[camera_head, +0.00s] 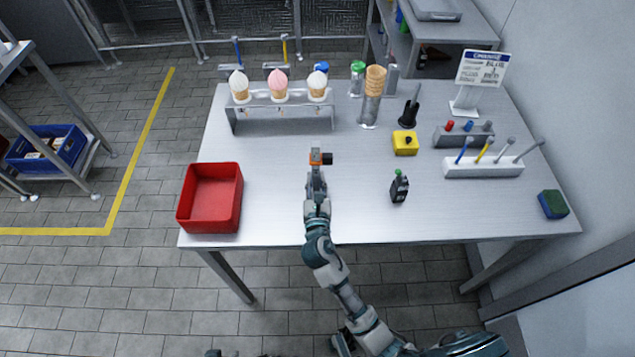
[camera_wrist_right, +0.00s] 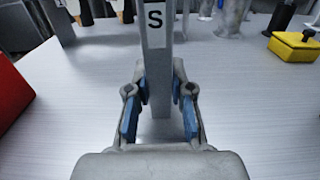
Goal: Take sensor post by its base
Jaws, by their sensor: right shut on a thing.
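The sensor post (camera_wrist_right: 158,60) is a grey upright bar with a white label marked "S" in the right wrist view. In the head view I see its top as an orange and black head (camera_head: 317,157) near the middle of the table. My right gripper (camera_head: 316,178) reaches it from the front. In the right wrist view its blue-padded fingers (camera_wrist_right: 159,98) stand on both sides of the lower part of the post, shut on it. The post looks upright. Its foot is partly hidden behind the gripper. My left gripper is not seen.
A red bin (camera_head: 211,233) stands left on the metal table (camera_head: 270,215). A small black bottle (camera_head: 399,188) and a yellow box (camera_head: 405,146) are to the right. An ice cream cone rack (camera_head: 283,124) stands behind.

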